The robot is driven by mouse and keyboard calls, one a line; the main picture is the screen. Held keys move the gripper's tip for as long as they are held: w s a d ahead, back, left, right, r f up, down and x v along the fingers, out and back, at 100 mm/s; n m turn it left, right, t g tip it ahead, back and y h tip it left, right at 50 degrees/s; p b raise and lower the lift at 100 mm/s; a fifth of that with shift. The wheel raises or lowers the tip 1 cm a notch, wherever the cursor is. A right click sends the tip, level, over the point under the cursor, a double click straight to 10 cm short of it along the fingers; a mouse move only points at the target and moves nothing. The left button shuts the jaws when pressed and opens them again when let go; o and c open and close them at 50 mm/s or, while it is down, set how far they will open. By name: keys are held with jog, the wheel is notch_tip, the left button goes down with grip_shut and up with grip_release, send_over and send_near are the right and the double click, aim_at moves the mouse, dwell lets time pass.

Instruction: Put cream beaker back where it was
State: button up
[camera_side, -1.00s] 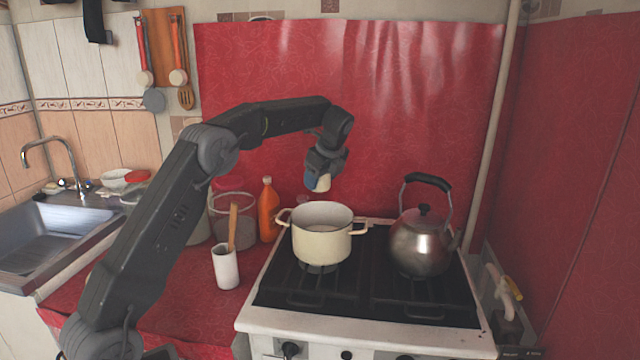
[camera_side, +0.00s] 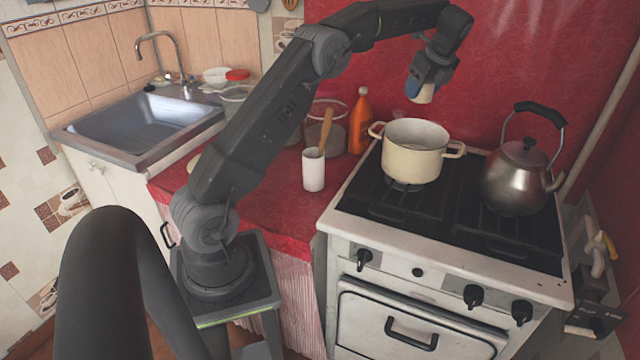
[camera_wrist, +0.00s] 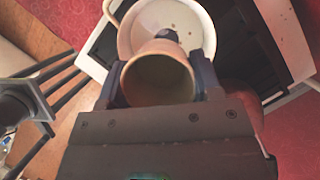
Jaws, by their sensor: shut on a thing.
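The cream beaker (camera_side: 427,96) is held in my gripper (camera_side: 421,88), up in the air above the cream pot (camera_side: 412,163) on the stove. In the wrist view the beaker (camera_wrist: 158,82) sits between both fingers of my gripper (camera_wrist: 160,90), which is shut on it. Its open mouth faces the camera and the inside looks empty. The pot (camera_wrist: 205,28) shows beyond it, with a few dark specks inside. The fingers hide the beaker's sides.
A steel kettle (camera_side: 515,182) stands right of the pot on the stove (camera_side: 345,205). On the red counter (camera_side: 262,205) are a white cup (camera_side: 314,174) with a wooden utensil, an orange bottle (camera_side: 359,122) and a clear jar (camera_side: 341,130). The counter's front has free room.

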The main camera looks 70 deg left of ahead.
notch_tip(320, 180, up, 4)
jog(key=s+a+r+n+g, duration=0.1)
jog(key=s+a+n+g, duration=0.1)
jog(key=s+a+n, duration=0.35)
jog(key=n+g+h, duration=0.2)
jog(key=n+h, duration=0.3)
jog(key=n, duration=0.8)
send_over(293, 213)
jog(key=w, duration=0.2)
jog(key=shift+n, duration=0.35)
jog(key=f, duration=3.6)
jog(key=shift+s+a, duration=0.15)
jog(key=shift+s, duration=0.15)
jog(key=shift+f, duration=0.25)
jog(key=o, duration=0.9)
jog(key=shift+o, duration=0.2)
